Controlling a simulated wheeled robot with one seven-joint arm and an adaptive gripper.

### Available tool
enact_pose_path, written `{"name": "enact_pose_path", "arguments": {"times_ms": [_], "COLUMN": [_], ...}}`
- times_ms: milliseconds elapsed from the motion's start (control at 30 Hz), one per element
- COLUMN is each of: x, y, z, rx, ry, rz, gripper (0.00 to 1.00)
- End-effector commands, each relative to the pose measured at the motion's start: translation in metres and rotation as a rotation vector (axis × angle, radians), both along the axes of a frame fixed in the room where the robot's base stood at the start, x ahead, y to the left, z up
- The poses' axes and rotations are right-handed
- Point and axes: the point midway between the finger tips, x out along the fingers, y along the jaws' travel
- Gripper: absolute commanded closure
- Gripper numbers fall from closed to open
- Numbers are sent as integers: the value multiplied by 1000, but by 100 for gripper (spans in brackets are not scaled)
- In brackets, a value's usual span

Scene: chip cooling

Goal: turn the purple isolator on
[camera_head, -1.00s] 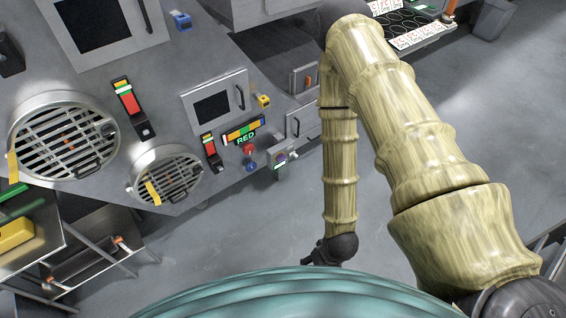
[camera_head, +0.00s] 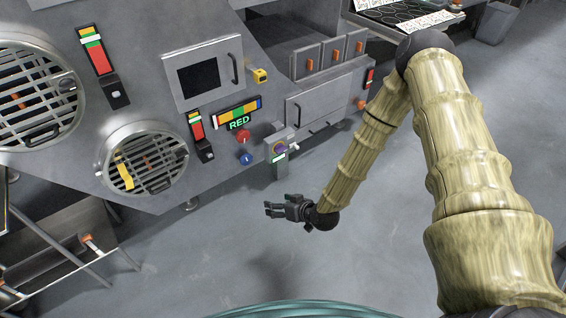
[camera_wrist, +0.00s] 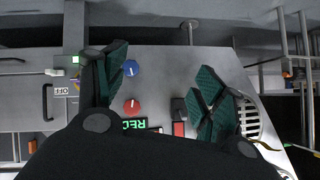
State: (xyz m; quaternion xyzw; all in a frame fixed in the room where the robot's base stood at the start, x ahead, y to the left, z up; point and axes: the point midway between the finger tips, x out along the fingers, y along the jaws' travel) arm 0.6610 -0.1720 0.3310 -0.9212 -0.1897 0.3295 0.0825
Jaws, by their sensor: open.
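The purple isolator (camera_head: 280,149) is a purple knob on a small grey box at the lower right edge of the machine panel.
A round grille (camera_head: 148,160) is farther left. A grey cabinet (camera_head: 318,105) stands to the right. The floor around my gripper is clear.

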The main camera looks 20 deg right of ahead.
Motion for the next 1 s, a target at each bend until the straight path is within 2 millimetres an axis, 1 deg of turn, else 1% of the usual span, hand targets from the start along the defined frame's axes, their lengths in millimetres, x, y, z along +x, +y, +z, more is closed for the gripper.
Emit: {"name": "enact_pose_path", "arguments": {"times_ms": [33,100,233,367,500,600,700,800,900,1000], "x": [15,35,69,101,132,150,165,174,180,184], "y": [-6,-13,-28,-48,-72,-91,-108,-121,-130,-133], "z": [-17,-22,-30,-37,-41,-43,-42,-40,-38,-36], "rx": [6,11,15,11,0,-11,-25,-36,-44,-48], "ry": [-42,-101,-213,-325,-445,-525,-592,-643,-674,-691], "rz": [-5,-6,-9,-18,-29,-38,-44,-51,-55,-56], "gripper": [30,30,30,30,30,30,30,30,30,30]}}
